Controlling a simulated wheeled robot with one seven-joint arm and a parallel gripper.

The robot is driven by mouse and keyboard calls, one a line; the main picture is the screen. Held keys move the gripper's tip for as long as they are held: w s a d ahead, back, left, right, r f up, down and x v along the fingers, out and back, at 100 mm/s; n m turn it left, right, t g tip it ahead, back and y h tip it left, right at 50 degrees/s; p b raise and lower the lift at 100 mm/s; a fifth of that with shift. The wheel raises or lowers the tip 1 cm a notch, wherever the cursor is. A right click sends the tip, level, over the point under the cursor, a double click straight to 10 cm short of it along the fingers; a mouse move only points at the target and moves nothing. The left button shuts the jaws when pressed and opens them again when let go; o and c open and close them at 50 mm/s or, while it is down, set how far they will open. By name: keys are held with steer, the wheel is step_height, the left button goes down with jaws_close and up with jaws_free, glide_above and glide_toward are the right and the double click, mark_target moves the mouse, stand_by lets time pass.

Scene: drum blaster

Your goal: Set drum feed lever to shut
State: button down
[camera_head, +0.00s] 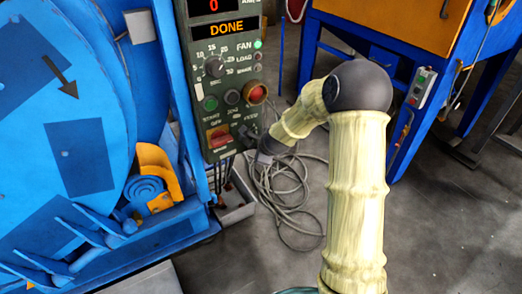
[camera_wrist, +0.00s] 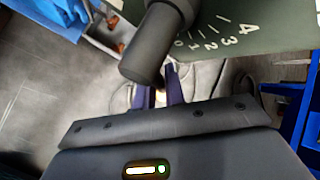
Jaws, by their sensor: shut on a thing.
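The dark green control panel (camera_head: 222,75) stands left of centre in the head view, with a lit DONE display. The drum feed lever (camera_head: 246,136) is at its lower right, by the FEED label, mostly hidden by my gripper (camera_head: 260,148). In the wrist view the lever shows as a thick black handle (camera_wrist: 160,40) close to the camera, beside white scale numbers. The two dark fingers of my gripper (camera_wrist: 157,92) are close together at the handle's lower end, shut on it. The exact contact is partly hidden.
The blue drum machine (camera_head: 85,110) fills the left. A red switch (camera_head: 217,134) and a round red button (camera_head: 255,93) sit near the lever on the panel. Loose grey cables (camera_head: 290,195) lie on the floor. A blue and orange cabinet (camera_head: 400,45) stands at right.

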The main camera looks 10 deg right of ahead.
steer(key=shift+d+f, duration=0.1)
steer(key=shift+d, duration=0.05)
steer(key=c, duration=1.5)
jaws_free()
steer(key=p+v, duration=0.5)
steer(key=v, duration=1.2)
steer(key=shift+s+r+p, duration=0.1)
steer(key=shift+r+p, duration=0.2)
steer(key=shift+p, duration=0.05)
steer(key=shift+a, duration=0.2)
